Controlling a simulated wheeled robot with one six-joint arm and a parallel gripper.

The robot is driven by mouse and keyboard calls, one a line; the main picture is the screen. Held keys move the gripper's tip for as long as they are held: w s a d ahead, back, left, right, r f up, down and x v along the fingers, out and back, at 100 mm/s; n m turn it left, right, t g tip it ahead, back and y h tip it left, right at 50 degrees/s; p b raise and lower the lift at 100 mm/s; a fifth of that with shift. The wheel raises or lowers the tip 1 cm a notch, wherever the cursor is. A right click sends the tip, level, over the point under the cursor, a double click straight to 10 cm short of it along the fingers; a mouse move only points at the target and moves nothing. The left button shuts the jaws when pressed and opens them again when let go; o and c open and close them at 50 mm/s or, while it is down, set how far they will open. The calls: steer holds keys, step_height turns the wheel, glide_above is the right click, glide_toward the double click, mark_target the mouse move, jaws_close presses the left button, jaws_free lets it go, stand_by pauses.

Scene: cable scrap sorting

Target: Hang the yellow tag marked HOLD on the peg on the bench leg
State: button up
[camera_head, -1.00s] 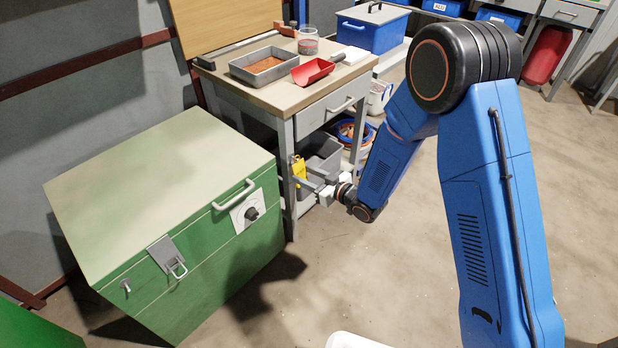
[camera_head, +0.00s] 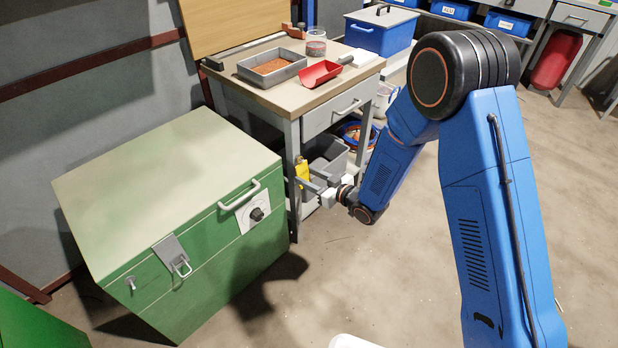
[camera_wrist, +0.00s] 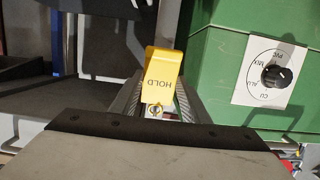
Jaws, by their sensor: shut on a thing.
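The yellow tag (camera_head: 302,170) is held at the front leg (camera_head: 292,190) of the bench (camera_head: 290,92). In the wrist view the tag (camera_wrist: 163,75) reads HOLD upside down and sits between the two grey fingers. My gripper (camera_head: 306,181) is shut on it. A small round metal piece shows at the tag's near edge in the wrist view. In the head view the tag overlaps the leg's right side; I cannot tell whether it touches. The peg is not clearly visible in either view.
A green chest (camera_head: 165,200) with a dial stands close left of the bench leg; its dial plate (camera_wrist: 268,72) is right of my fingers in the wrist view. A grey bin (camera_head: 328,158) sits under the bench. Open floor (camera_head: 400,270) lies in front.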

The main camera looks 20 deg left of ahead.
steer(key=o, duration=1.1)
steer(key=shift+d, duration=0.1)
